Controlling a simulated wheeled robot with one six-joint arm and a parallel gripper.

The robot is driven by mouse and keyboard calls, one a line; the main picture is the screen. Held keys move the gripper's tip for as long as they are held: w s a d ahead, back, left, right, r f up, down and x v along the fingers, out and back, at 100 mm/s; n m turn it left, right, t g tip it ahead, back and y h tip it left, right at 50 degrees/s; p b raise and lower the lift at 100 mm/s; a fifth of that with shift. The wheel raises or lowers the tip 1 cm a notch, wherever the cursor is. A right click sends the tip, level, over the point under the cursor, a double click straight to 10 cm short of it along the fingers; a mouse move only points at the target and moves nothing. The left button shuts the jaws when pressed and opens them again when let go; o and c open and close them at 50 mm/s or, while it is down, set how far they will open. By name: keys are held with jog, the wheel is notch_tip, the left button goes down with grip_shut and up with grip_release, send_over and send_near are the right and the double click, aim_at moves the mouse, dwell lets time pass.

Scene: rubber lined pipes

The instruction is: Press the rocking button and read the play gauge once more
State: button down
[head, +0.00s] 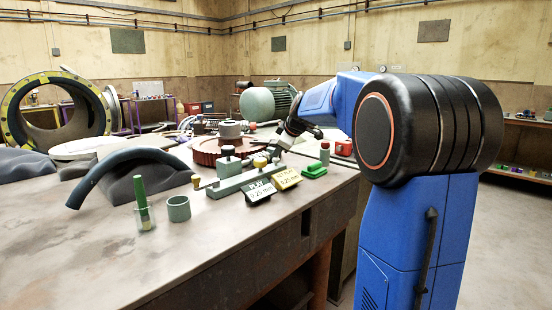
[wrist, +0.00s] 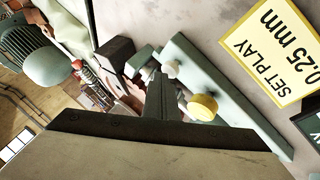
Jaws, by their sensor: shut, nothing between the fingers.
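The black play gauge plate (head: 260,191) stands at the bench's front edge and appears to read "PLAY 0.25 mm". The yellow-faced card (head: 287,179) beside it reads "SET PLAY 0.25 mm", clearer in the wrist view (wrist: 275,52). Behind them lies a grey-green bar fixture (head: 238,181) with a yellow knob (head: 260,161). In the wrist view the yellow knob (wrist: 203,107) and a pale knob (wrist: 171,69) sit close beside my fingers. I cannot tell which part is the rocking button. My gripper (head: 284,143) is shut and empty, over the fixture's far end; contact is unclear.
A red-brown toothed wheel (head: 220,150) is behind the fixture. A green block (head: 314,171) and a red-capped bottle (head: 324,152) stand to the right. A curved dark hose (head: 120,160), a green-handled tool in a glass (head: 143,205) and a green cup (head: 178,208) are left.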

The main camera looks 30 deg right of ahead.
aim_at(278, 160)
jog(key=shift+r, duration=1)
jog(key=shift+r, duration=0.1)
notch_tip(278, 160, up, 5)
jog(key=shift+f, duration=0.1)
dwell(0.5)
dwell(0.7)
